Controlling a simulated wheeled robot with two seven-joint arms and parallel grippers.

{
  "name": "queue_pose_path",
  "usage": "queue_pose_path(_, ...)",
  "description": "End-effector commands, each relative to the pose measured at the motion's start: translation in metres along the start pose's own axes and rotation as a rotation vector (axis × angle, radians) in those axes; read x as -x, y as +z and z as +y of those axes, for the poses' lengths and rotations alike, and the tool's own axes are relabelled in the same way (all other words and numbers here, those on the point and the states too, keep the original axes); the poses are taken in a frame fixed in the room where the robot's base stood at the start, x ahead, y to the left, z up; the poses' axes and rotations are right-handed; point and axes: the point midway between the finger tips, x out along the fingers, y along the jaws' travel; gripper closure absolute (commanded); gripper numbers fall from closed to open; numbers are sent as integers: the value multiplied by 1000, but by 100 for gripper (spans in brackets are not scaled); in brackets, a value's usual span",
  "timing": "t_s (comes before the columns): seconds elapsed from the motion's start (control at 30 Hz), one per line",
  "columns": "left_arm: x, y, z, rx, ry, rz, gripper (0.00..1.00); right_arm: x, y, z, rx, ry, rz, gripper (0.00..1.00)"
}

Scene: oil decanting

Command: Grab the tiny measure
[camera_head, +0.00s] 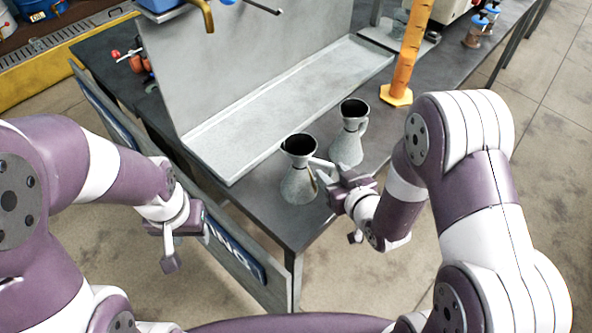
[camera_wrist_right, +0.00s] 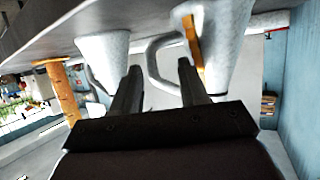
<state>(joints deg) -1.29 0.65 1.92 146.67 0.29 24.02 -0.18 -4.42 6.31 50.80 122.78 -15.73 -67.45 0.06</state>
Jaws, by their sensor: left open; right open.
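Two grey metal measures with dark open mouths and side handles stand upright on the dark table. One measure (camera_head: 299,185) is nearer and to the left; the other measure (camera_head: 347,146) is behind it to the right. Their sizes look close, so I cannot tell surely which is the tiny one. My right gripper (camera_head: 322,173) is open beside the nearer measure. In the right wrist view its fingers (camera_wrist_right: 160,68) are apart, with the handle of the nearer measure (camera_wrist_right: 222,45) at the gap between them. The farther measure also shows there (camera_wrist_right: 105,60). My left gripper (camera_head: 188,243) is open and empty, off the table's left side.
A shallow grey metal tray (camera_head: 285,112) with a tall back panel lies behind the measures. An orange cylinder (camera_head: 408,50) on a hexagonal base stands at the back right. Red clamp-like items (camera_head: 135,62) sit at the table's far left. The table's front corner is clear.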

Motion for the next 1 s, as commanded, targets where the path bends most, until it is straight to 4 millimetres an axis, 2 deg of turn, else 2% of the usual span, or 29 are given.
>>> queue_pose_path(0.3,9,-1,0,0,0,0,57,-50,0,-2,0,0,-1,56)
queue_pose_path(0.57,9,-1,0,0,0,0,57,-56,0,-2,0,2,-1,56)
queue_pose_path(0.67,9,-1,0,0,0,0,57,-56,0,-2,0,2,-1,86)
queue_pose_path(0.7,9,-1,0,0,0,0,57,-56,0,-2,-1,2,-1,99)
queue_pose_path(1.0,9,-1,0,0,0,0,57,-56,-1,-1,-1,2,2,100)
